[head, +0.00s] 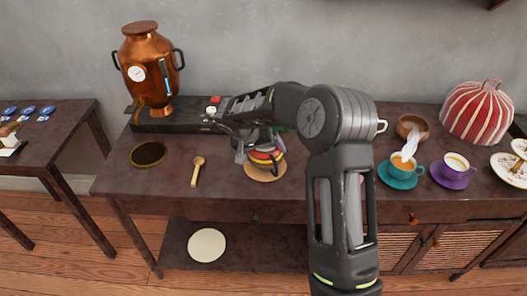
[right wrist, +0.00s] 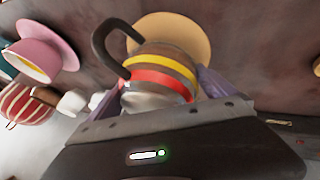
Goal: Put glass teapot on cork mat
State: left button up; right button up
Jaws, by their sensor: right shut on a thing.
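A teapot with yellow, red and brown bands (head: 264,157) is at the middle of the table, partly hidden by my right arm. In the right wrist view the teapot (right wrist: 162,72) shows its dark curved handle at the upper left. My right gripper (head: 258,148) is shut on the teapot, with a finger on each side in the right wrist view. The round tan cork mat (head: 262,178) lies on the table under the teapot; it also shows in the right wrist view (right wrist: 192,28). I cannot tell whether the teapot touches the mat. My left gripper is not in view.
A copper urn (head: 150,60) stands at the back left. A dark round mat (head: 148,153) and a wooden spoon (head: 196,173) lie left of the cork mat.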

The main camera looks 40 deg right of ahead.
jog(key=o, duration=1.7)
jog(key=shift+r, duration=0.15)
jog(key=shift+a+r, duration=0.15)
jog(key=shift+r, duration=0.05)
jog(key=v, duration=1.1)
jog(key=shift+s+a+r, duration=0.1)
jog(key=shift+a+r, duration=0.05)
jog(key=shift+r, duration=0.05)
